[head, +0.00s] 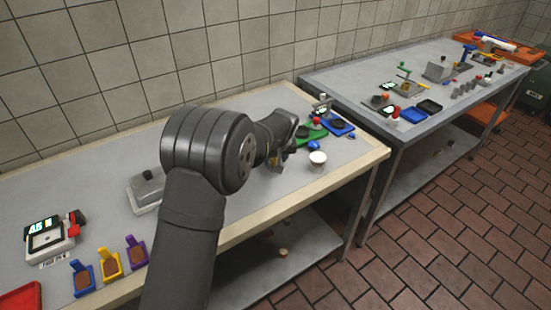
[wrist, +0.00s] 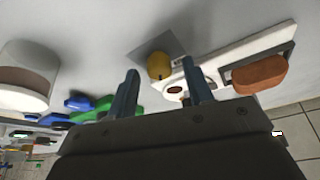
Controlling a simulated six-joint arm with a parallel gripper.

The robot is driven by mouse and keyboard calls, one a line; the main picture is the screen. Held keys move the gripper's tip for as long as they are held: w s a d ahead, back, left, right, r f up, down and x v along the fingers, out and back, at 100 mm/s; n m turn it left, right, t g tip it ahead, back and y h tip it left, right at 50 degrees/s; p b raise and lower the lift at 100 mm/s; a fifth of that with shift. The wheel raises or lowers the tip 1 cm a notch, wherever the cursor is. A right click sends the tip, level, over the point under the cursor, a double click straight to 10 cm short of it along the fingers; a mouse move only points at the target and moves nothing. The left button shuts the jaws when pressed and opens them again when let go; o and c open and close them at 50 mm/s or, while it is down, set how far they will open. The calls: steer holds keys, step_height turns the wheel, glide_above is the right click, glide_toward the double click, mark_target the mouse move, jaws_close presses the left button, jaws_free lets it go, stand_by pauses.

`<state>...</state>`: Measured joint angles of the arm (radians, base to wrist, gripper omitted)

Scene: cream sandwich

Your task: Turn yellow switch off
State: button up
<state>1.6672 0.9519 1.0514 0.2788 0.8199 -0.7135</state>
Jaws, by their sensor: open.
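In the wrist view, a rounded yellow knob (wrist: 159,67), the only yellow switch-like thing I see, sits by a grey square plate (wrist: 154,45) on the light surface. My gripper (wrist: 161,78) is open and empty, and the knob shows in the gap between its two fingertips. I cannot tell whether the fingers touch the knob or whether it is on or off. In the head view, my gripper (head: 281,158) is low over the near table, partly hidden by my arm. The yellow knob cannot be made out there.
In the wrist view, a white device (wrist: 213,62) with an orange-brown block (wrist: 260,76) lies close to the right finger. A white cup (head: 317,158), a green tray (head: 312,134) and a blue tray (head: 338,127) are near my gripper. A grey-topped box (head: 147,187) stands left.

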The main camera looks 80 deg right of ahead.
steer(key=shift+d+f, duration=0.1)
steer(key=c, duration=1)
steer(key=shift+n, duration=0.4)
steer(key=n+t, duration=0.1)
steer(key=n, duration=0.1)
steer(key=n+t+y, duration=0.1)
steer(key=n, duration=0.2)
steer(key=shift+s+d+f+n+y, duration=0.1)
steer(key=shift+s+n+y, duration=0.05)
steer(key=shift+n+y, duration=0.15)
steer(key=n+y, duration=0.1)
steer(key=n, duration=0.1)
steer(key=n+y, duration=0.1)
steer(key=n, duration=0.2)
steer(key=shift+d+t, duration=0.15)
steer(key=shift+t, duration=0.15)
steer(key=shift+n, duration=0.4)
